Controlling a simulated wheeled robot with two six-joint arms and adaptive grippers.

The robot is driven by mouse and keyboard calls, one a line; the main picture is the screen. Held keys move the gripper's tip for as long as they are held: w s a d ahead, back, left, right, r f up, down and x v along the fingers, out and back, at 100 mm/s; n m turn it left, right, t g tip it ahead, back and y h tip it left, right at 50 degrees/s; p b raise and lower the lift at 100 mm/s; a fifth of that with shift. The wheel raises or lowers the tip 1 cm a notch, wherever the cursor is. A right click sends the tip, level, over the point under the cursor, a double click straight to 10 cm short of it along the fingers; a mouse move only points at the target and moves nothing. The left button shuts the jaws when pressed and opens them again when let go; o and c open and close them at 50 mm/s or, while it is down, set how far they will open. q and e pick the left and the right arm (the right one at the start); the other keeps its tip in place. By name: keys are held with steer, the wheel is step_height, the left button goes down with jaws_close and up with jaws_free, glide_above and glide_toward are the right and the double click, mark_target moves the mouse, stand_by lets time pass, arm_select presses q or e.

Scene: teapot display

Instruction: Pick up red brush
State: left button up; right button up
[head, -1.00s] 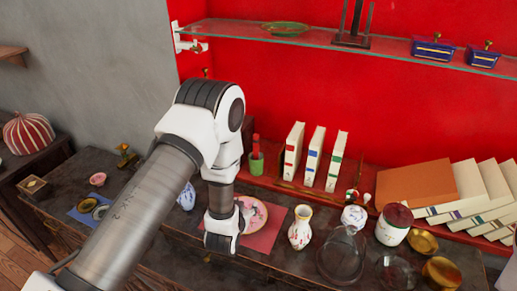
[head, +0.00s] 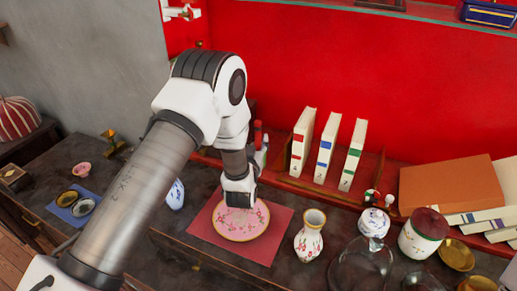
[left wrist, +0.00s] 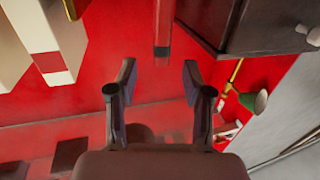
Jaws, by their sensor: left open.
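The red brush (head: 258,133) stands upright beside the row of books in the head view, its lower part hidden by my left gripper. In the left wrist view a red upright bar (left wrist: 162,25), which looks like the brush, comes down from the top edge. It lies beyond the fingertips and in line with the gap between them. My left gripper (left wrist: 160,75) is open, with nothing between its fingers. My right gripper is not in view.
Books (head: 326,148) stand just right of the brush. A pink flowered plate (head: 241,222) on a red mat (head: 281,218) lies below my wrist. A flowered vase (head: 309,237) and a lidded jar (head: 423,233) stand further right. The red wall (head: 330,60) is behind.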

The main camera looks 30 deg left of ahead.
mark_target(257, 128)
arm_select(q)
steer(key=p+x, duration=0.1)
steer(key=x, duration=0.1)
steer(key=p+x, duration=0.1)
steer(key=x, duration=0.1)
steer(key=p+x, duration=0.1)
steer(key=x, duration=0.1)
steer(key=shift+a+r, duration=0.1)
steer(key=shift+r, duration=0.3)
steer(key=shift+w+a+f, duration=0.15)
steer(key=shift+w+f, duration=0.15)
steer(key=shift+w, duration=0.15)
steer(key=shift+s+r, duration=0.1)
jaws_close()
